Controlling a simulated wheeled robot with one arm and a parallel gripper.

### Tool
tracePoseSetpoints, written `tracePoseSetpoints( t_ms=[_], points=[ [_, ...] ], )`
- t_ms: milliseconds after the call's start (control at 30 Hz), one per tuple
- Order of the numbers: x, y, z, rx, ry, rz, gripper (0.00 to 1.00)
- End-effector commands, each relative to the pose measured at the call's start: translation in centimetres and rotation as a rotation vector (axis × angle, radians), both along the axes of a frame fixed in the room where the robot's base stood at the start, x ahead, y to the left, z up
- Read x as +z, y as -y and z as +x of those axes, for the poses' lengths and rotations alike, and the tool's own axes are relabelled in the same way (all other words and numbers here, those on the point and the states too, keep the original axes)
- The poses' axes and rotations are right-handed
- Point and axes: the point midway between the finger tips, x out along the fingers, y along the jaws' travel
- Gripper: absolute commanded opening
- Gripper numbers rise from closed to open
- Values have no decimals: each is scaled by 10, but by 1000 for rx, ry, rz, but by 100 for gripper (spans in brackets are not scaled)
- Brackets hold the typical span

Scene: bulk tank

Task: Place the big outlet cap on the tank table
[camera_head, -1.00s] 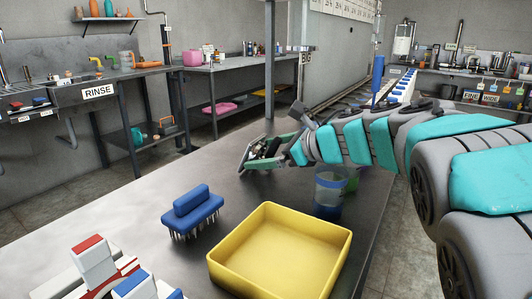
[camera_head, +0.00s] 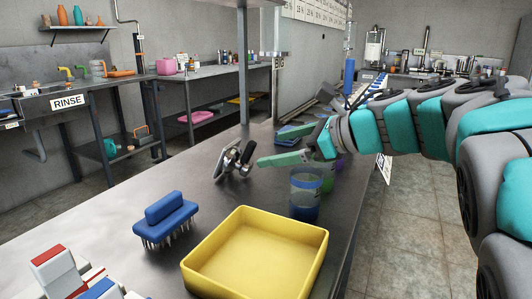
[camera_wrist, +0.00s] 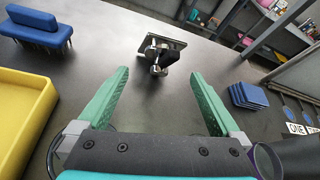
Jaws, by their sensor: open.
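A metal fitting with a flat square plate and dark knobs, which I take to be the big outlet cap (camera_head: 232,158), rests tilted on the dark metal tank table (camera_head: 130,250). It also shows in the wrist view (camera_wrist: 160,52), beyond my fingertips and roughly centred between them. My gripper (camera_head: 270,150), with green fingers, is open and empty. It is just right of the fitting in the head view, low over the table and apart from it. The fitting's underside is hidden.
A yellow tray (camera_head: 188,267) and a blue brush (camera_head: 166,218) stand at the front. A translucent blue cup (camera_head: 306,195) stands close below my gripper near the table's right edge. Blue square pads (camera_wrist: 247,95) lie to the right. Table around the fitting's left is clear.

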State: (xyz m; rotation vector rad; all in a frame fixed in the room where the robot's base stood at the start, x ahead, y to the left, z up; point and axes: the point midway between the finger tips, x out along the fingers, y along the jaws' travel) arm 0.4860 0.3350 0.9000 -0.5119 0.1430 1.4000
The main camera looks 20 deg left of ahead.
Motion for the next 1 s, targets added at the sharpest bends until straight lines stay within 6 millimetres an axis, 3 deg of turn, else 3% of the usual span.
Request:
tracePoseSetpoints(
  t_ms=[467,567,667,767,833,900,1000],
  points=[
    [6,10,0,-10,-1,6,100],
    [15,12,9,-69,-17,48,100],
    [41,25,33,-224,-61,161,100],
    [77,59,70,-466,-153,362,100],
    [94,95,94,-647,-245,527,100],
    [106,138,113,-823,-341,696,100],
    [103,205,128,-1058,-503,947,100]
  ],
)
